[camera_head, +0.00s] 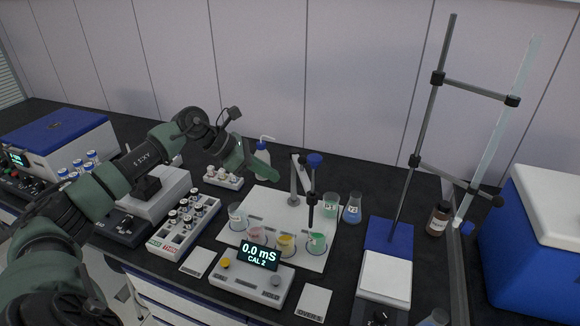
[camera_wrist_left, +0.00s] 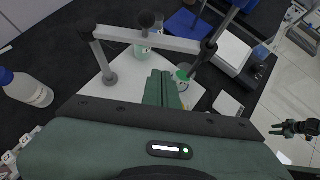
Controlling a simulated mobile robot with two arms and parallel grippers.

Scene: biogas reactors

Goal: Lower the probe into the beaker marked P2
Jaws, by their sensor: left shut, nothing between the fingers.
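The probe (camera_head: 311,200), dark with a blue cap, hangs upright from the arm of a small grey stand (camera_head: 293,188). Its lower end appears near the green-liquid beaker (camera_head: 316,243); whether it is inside is unclear. Pink (camera_head: 257,234) and yellow (camera_head: 285,244) beakers and a clear one (camera_head: 237,215) stand alongside. Their marks are too small to read, so I cannot tell which is P2. My left gripper (camera_head: 262,166) is shut and empty, left of the stand; its fingers show in the left wrist view (camera_wrist_left: 160,88). A dark gripper, apparently my right (camera_wrist_left: 285,128), is far off at the right edge there.
A meter (camera_head: 251,285) reads 0.0 mS, CAL 2. A pale green beaker (camera_head: 330,205) and blue flask (camera_head: 352,209) stand behind right. A wash bottle (camera_head: 262,158) is behind my left gripper. A vial rack (camera_head: 184,226) is left; a tall stand (camera_head: 428,120) is right.

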